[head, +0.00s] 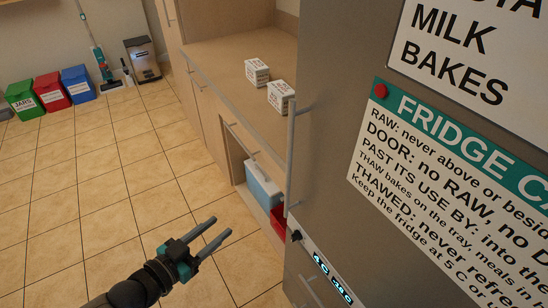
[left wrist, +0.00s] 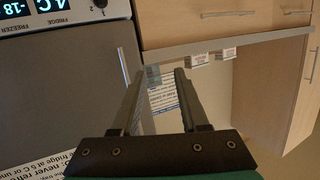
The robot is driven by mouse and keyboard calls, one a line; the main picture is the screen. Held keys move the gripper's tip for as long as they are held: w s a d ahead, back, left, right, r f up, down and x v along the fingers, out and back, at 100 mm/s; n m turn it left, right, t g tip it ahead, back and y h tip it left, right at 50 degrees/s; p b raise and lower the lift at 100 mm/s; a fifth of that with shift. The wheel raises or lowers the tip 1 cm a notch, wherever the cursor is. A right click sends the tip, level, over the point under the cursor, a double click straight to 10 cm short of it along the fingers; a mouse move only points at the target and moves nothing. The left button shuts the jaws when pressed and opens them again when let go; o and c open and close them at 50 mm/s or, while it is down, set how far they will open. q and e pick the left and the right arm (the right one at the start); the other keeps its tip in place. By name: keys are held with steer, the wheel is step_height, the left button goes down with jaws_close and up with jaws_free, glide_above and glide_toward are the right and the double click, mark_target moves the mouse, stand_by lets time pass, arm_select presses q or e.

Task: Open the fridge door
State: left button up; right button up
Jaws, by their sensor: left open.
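The fridge (head: 330,130) is a tall grey unit on the right in the head view; its upper door looks shut. Its long vertical bar handle (head: 291,150) is on the door's left edge. A lit panel (head: 332,278) sits below that door. My left gripper (head: 221,227) is open and empty, to the left of the handle and apart from it. In the left wrist view the open fingers (left wrist: 159,72) have the grey fridge front (left wrist: 65,90) on their left, with a pale bar (left wrist: 125,66) beside the left finger. My right gripper is not visible.
A wooden counter (head: 215,60) with two white labelled boxes (head: 257,71) adjoins the fridge. Below it is an opening with a blue-white container (head: 262,185) and a red one (head: 278,220). Coloured bins (head: 52,91) stand far left. The tiled floor (head: 100,190) is clear.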

arm_select(q)
steer(key=d+r+m+h+p, duration=0.1)
steer(key=d+r+h, duration=0.25)
steer(key=r, duration=0.55)
glide_toward(287, 167)
steer(key=shift+h, duration=0.35)
steer(key=x, duration=1)
steer(key=shift+w+d+f, duration=0.15)
steer(key=shift+w+f, duration=0.15)
steer(key=shift+w, duration=0.05)
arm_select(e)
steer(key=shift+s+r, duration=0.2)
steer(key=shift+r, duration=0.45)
arm_select(q)
steer(key=shift+c, duration=0.3)
jaws_close()
